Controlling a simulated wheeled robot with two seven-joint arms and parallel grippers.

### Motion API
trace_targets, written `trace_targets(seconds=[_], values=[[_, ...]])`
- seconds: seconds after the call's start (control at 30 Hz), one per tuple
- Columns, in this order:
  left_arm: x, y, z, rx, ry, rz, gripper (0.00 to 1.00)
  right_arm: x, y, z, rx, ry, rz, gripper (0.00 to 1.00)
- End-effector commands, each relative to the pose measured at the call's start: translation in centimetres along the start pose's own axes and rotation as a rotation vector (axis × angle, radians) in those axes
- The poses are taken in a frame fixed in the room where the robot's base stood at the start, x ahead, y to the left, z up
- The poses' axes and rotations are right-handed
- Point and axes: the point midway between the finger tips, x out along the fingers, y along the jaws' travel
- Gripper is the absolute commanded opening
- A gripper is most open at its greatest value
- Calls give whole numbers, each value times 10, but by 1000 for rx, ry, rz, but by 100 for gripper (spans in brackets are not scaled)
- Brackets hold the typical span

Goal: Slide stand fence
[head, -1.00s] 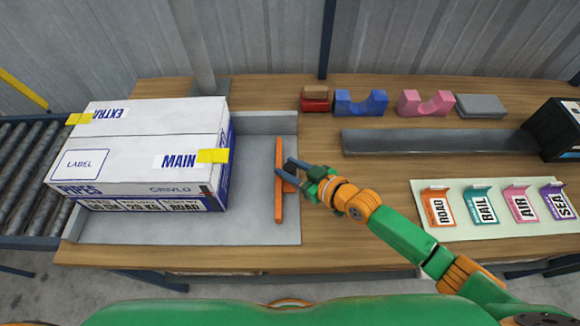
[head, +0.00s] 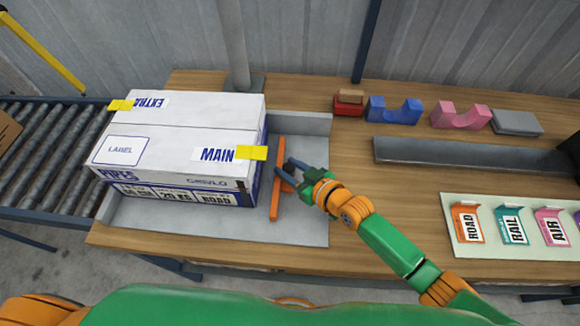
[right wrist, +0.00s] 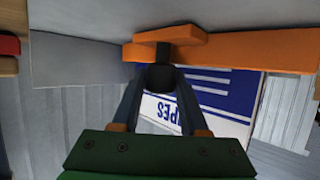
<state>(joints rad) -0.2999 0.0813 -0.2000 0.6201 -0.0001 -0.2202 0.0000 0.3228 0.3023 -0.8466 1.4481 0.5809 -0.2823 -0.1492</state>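The orange fence (head: 277,180) is a long bar on the grey stand (head: 308,218), just right of the white and blue PIPES box (head: 180,140). Only a narrow strip separates fence and box in the head view; I cannot tell if they touch. My right gripper (head: 284,176) is at the fence's right side. In the right wrist view, its fingers (right wrist: 160,85) close on a dark round knob (right wrist: 160,76) below the orange fence (right wrist: 250,48). My left gripper is out of view.
A roller conveyor (head: 50,150) lies left of the table. Blue (head: 393,110) and pink (head: 461,115) cradles, a grey block (head: 517,123) and a red-brown block (head: 348,104) stand at the back. A grey channel (head: 460,158) and a label board (head: 480,245) lie to the right.

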Motion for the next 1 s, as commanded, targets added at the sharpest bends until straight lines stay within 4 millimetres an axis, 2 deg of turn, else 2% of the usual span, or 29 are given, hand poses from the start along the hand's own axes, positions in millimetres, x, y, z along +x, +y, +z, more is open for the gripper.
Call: trace_targets(seconds=[0.03, 0.1, 0.37, 0.47, 0.7, 0.8, 1.0], values=[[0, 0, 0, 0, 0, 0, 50, 0, 1, 0, 0, 0, 1, 58], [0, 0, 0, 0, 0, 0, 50, 0, 1, 0, 0, 0, 1, 72], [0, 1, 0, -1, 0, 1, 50, -1, 1, 0, 0, -1, 1, 72], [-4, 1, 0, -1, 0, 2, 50, -13, 1, 0, 0, -2, 1, 72], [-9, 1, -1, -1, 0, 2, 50, -62, 1, 1, 0, -2, 2, 72], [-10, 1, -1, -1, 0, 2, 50, -70, 1, 1, -1, -1, 1, 72], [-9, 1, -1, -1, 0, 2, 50, -72, 1, 1, 0, 0, 1, 72]])
